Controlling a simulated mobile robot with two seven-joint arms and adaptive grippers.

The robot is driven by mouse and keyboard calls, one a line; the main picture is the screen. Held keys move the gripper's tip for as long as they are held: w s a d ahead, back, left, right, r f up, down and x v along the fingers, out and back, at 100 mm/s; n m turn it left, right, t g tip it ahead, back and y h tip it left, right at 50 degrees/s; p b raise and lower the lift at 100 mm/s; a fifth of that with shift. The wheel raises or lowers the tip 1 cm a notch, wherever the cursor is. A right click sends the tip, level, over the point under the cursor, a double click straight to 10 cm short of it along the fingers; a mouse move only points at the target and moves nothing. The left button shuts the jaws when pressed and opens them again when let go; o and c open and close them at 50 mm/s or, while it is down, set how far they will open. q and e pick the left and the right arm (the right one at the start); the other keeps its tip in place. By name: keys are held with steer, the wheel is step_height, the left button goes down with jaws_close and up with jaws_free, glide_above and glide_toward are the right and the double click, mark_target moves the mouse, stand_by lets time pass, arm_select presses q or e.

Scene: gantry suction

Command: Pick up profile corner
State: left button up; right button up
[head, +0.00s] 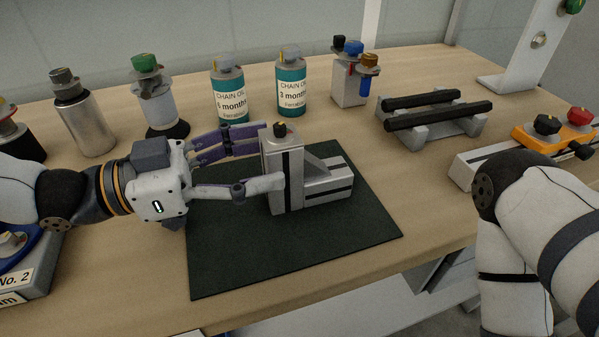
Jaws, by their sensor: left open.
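The profile corner (288,186) is a grey metal L-shaped piece with dark slots and a slanted brace. It stands on a dark green mat (230,267), its upright post at the left and its foot pointing right.
Two teal chain oil cans (291,90), a silver bottle (84,122) and a green-topped bottle (153,100) stand behind. Black bars (438,114) lie on a grey rack at the right. An orange device (553,136) is farther right. The mat's front is clear.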

mark_target(296, 150)
arm_select(q)
steer(key=x, duration=0.5)
steer(key=shift+w+d, duration=0.1)
steer(key=c, duration=1.4)
steer(key=shift+r, duration=0.1)
jaws_close()
